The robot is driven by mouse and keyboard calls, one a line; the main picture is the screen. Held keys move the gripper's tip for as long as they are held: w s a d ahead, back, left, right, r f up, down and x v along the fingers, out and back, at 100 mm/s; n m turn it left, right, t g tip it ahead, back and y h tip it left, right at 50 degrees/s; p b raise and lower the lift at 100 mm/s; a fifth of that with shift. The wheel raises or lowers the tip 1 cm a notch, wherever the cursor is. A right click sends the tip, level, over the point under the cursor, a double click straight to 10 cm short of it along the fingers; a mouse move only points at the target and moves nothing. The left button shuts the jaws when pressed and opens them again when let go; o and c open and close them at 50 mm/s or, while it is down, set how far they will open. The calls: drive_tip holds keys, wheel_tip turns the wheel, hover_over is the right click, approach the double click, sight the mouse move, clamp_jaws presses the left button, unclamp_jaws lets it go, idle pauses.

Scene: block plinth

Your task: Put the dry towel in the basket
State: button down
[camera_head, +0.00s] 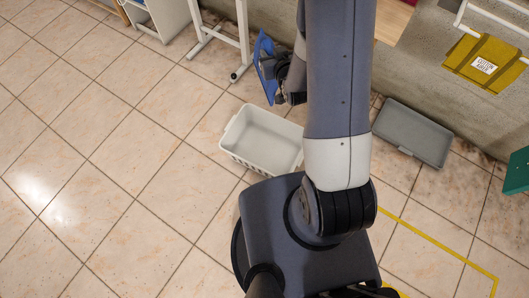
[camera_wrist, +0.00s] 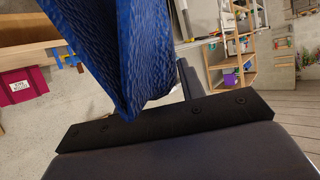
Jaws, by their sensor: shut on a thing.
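A blue towel (camera_head: 265,65) hangs from my gripper (camera_head: 272,72), which is shut on it. In the wrist view the towel (camera_wrist: 125,45) shows as ribbed blue cloth that covers much of the upper left and hides part of the jaws. A pale, empty-looking basket (camera_head: 240,125) with slotted sides stands on the floor. In the head view the towel and gripper appear just beyond the basket's far side, not over its middle. My arm covers the basket's right end. I cannot tell from the cloth whether it is dry.
A grey shallow tray (camera_head: 413,132) lies on the floor at right. A white frame on casters (camera_head: 243,40) stands behind the basket. The left floor is clear.

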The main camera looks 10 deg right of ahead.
drive_tip(key=w+f+n+g+y+b, duration=0.1)
drive_tip(key=f+n+y+b, duration=0.1)
drive_tip(key=f+b, duration=1.2)
drive_tip(key=w+d+f+n+g+y+b, duration=0.1)
drive_tip(key=f+n+y+b, duration=0.2)
drive_tip(key=f+b, duration=1.1)
drive_tip(key=w+f+n+g+y+b, duration=0.1)
drive_tip(key=f+n+y+b, duration=0.1)
drive_tip(key=f+b, duration=1.2)
wheel_tip(320, 180, down, 10)
drive_tip(key=shift+d+f+n+g+y+b, duration=0.15)
drive_tip(key=shift+n+g+y+b, duration=0.25)
drive_tip(key=shift+y, duration=0.2)
drive_tip(key=c, duration=0.8)
unclamp_jaws()
drive_tip(key=shift+s+d, duration=0.1)
drive_tip(key=shift+p+v, duration=2.15)
drive_tip(key=shift+v, duration=3.2)
